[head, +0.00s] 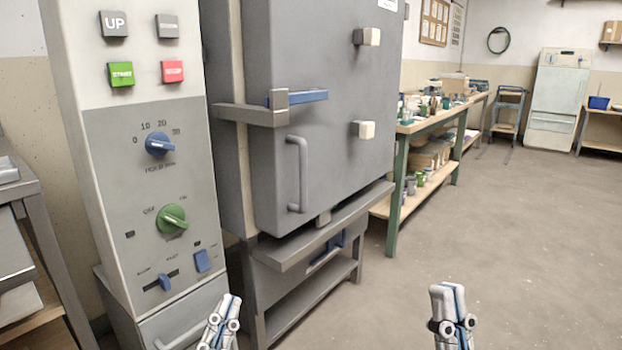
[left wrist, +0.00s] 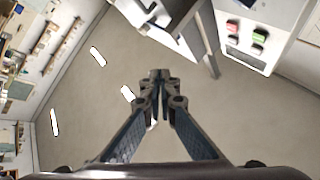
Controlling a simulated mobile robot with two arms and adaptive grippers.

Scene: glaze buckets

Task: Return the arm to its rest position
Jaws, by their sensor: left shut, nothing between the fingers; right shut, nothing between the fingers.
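My left gripper (head: 229,305) is at the bottom of the head view, in front of the kiln's stand and right of the control panel's lower part. It is shut and empty. In the left wrist view its fingertips (left wrist: 160,76) meet over bare floor. My right gripper (head: 447,290) is at the bottom right of the head view, over open floor. It is shut and empty. Both grippers point upward in the head view and touch nothing that I can see.
A control panel (head: 150,200) with buttons and knobs stands at the left. Beside it is a grey kiln (head: 335,120) with its door closed. A long workbench (head: 405,128) holds pots and jars. A pale cabinet (head: 556,100) stands far back. The floor (head: 520,230) at the right is clear.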

